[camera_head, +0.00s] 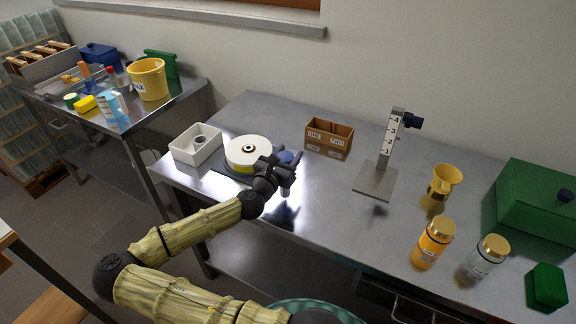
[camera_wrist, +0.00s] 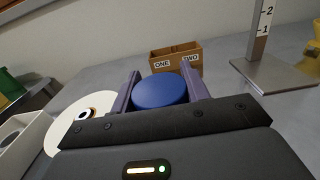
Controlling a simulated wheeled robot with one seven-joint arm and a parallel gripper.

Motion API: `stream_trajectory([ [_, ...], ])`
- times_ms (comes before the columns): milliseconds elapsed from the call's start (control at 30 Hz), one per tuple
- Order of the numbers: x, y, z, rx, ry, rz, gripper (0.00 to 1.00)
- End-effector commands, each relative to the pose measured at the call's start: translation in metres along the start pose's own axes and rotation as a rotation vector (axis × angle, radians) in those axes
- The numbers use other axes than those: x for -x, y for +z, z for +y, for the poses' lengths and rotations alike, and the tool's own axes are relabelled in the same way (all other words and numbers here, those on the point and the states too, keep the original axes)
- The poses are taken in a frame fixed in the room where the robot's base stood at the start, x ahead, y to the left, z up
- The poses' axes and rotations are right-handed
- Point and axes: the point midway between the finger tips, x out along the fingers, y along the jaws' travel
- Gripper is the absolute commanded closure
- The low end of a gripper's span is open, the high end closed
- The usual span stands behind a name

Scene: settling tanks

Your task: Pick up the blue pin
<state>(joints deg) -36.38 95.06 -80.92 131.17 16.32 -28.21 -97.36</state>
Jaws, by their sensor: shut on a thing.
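The blue pin (camera_wrist: 160,92) shows in the wrist view as a round blue top between the two fingers of my gripper (camera_wrist: 163,88). In the head view the blue pin (camera_head: 285,157) is partly hidden behind my gripper (camera_head: 287,168). My gripper is shut on the pin, beside the white and yellow round drum (camera_head: 248,150). The pin's lower part is hidden, so I cannot tell whether it touches the table.
A white open box (camera_head: 196,146) stands left of the drum. A brown box labelled ONE and TWO (camera_head: 329,139) is behind my gripper. A stand with a numbered post (camera_head: 376,180) is to the right. The table between them is clear.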

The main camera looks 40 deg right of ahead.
Motion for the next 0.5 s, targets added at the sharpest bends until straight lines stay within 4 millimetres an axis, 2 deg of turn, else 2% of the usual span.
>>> stream_trajectory([
  [100,0.000,0.024,0.000,-0.005,0.000,0.000,0.77],
  [200,0.000,0.037,0.001,-0.003,0.001,0.000,0.77],
  [500,0.000,0.044,0.000,0.001,0.001,0.000,0.77],
])
